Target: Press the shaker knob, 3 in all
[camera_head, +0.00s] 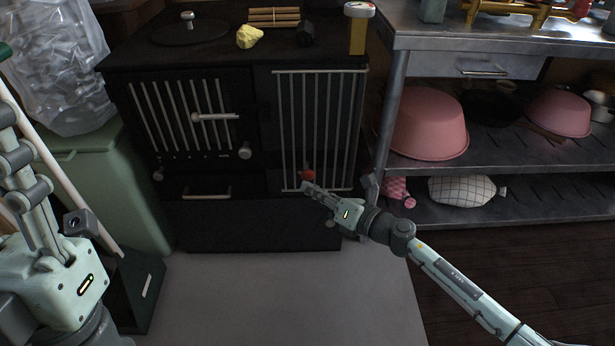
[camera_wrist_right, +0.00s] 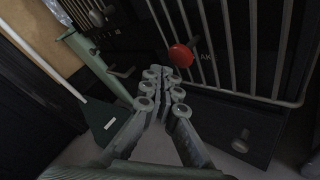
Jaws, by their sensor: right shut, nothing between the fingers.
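The shaker knob is a small red knob (camera_head: 308,174) low on the barred right part of the black stove. In the right wrist view the red knob (camera_wrist_right: 181,55) sits just above and right of my fingertips. My right gripper (camera_head: 306,187) is shut and empty, its tips close below the knob. Whether they touch it I cannot tell. In the right wrist view the closed fingers (camera_wrist_right: 159,76) point at the stove front. My left gripper (camera_head: 30,190) is at the left edge, away from the stove. Its fingertips are not clear.
The black stove (camera_head: 225,190) has a handle and vertical bars. A green bin (camera_head: 120,190) with a clear bag stands to its left. A metal shelf unit (camera_head: 500,165) with pink bowls stands to the right. Pale floor (camera_head: 290,300) in front is clear.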

